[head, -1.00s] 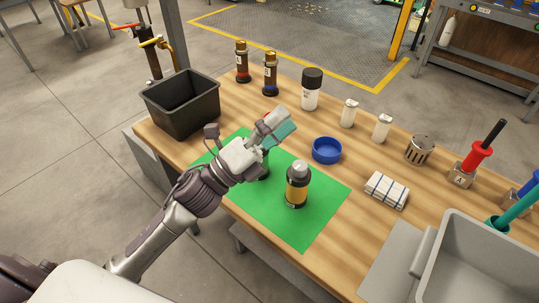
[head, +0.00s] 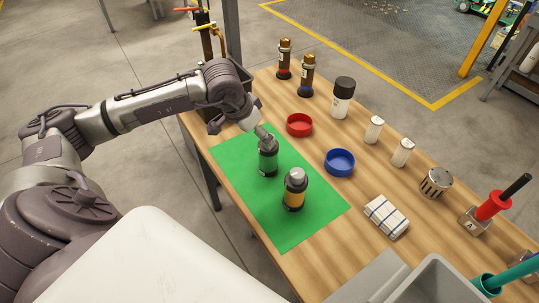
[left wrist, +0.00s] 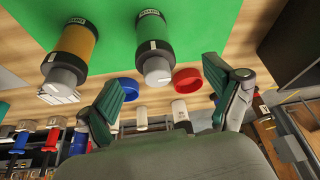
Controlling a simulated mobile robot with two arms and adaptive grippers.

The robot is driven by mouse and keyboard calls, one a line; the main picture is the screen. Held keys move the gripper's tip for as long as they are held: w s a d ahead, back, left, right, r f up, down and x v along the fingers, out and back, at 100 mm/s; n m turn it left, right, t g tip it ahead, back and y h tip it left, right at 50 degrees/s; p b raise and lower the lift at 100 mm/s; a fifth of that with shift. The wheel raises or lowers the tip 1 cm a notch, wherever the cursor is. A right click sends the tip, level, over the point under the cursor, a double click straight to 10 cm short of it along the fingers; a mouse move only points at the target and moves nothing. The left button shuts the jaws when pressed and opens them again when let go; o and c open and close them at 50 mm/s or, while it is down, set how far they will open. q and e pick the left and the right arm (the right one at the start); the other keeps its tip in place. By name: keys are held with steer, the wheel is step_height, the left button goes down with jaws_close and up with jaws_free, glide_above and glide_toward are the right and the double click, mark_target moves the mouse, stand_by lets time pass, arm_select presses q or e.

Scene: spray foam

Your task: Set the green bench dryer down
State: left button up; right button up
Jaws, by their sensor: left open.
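The green bench dryer (head: 268,158), a dark canister with a green band and grey top, stands upright on the green mat (head: 238,157). A similar dryer with an orange band (head: 294,192) stands upright nearer the front of the mat. In the left wrist view, the green dryer (left wrist: 153,48) lies between and beyond the spread fingers of my left gripper (left wrist: 166,82). The gripper is open, with nothing between its pads. In the head view my left wrist is just behind and left of the green dryer, and its fingers are mostly hidden. My right gripper is not in view.
A red dish (head: 299,125) and a blue dish (head: 339,162) sit right of the mat. Brown bottles (head: 284,60), a white jar (head: 342,98) and small white bottles line the back. A folded cloth (head: 386,215) and grey bin (head: 445,285) are right. My arm partly hides the black bin.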

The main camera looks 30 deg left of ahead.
mark_target(262, 147)
arm_select(q)
steer(key=x, duration=0.2)
steer(key=shift+w+d+f, duration=0.2)
steer(key=shift+w+f, duration=0.05)
steer(key=shift+f, duration=0.1)
steer(key=shift+w+f, duration=0.1)
steer(key=shift+f, duration=0.2)
steer(key=shift+w+d+f+p, duration=0.1)
steer(key=shift+d+f+p, duration=0.1)
steer(key=shift+f+p, duration=0.4)
steer(key=p+x, duration=0.1)
steer(key=x, duration=0.2)
steer(key=shift+d+f, duration=0.2)
steer(key=shift+f, duration=0.05)
steer(key=shift+w+f, duration=0.2)
steer(key=shift+f, duration=0.1)
steer(key=c, duration=1.4)
steer(key=shift+r, duration=0.1)
steer(key=shift+c, duration=0.8)
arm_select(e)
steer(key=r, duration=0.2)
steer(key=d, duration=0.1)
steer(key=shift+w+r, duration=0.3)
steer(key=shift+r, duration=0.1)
